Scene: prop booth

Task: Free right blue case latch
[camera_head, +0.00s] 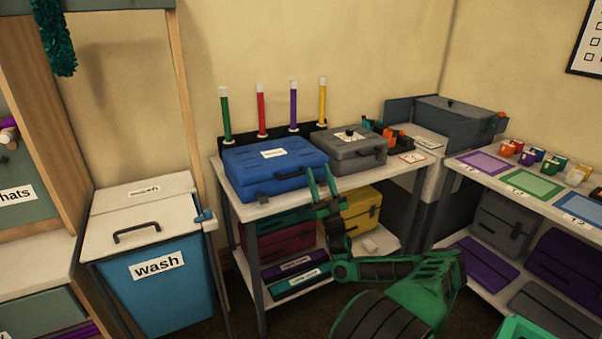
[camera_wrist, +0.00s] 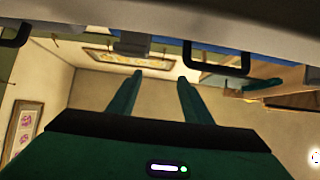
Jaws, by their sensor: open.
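The blue case (camera_head: 262,163) lies closed on the white table, with a white label on its lid and a dark handle (camera_head: 290,172) on its front. My gripper (camera_head: 320,169) is open and empty in front of the case's right front corner, fingers pointing up towards it. My arm hides part of that corner, so I cannot make out the right latch in the head view. In the wrist view my gripper (camera_wrist: 160,76) has two fingers apart with nothing between them. A small grey block (camera_wrist: 131,43), apparently a latch, shows beyond the left finger, and a dark handle (camera_wrist: 217,68) shows to the right.
A grey case (camera_head: 352,151) stands close to the right of the blue one. Several coloured upright sticks (camera_head: 262,110) stand behind. The white table (camera_head: 385,183) has a lower shelf with a yellow case (camera_head: 361,213). A blue wash bin (camera_head: 160,290) stands left.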

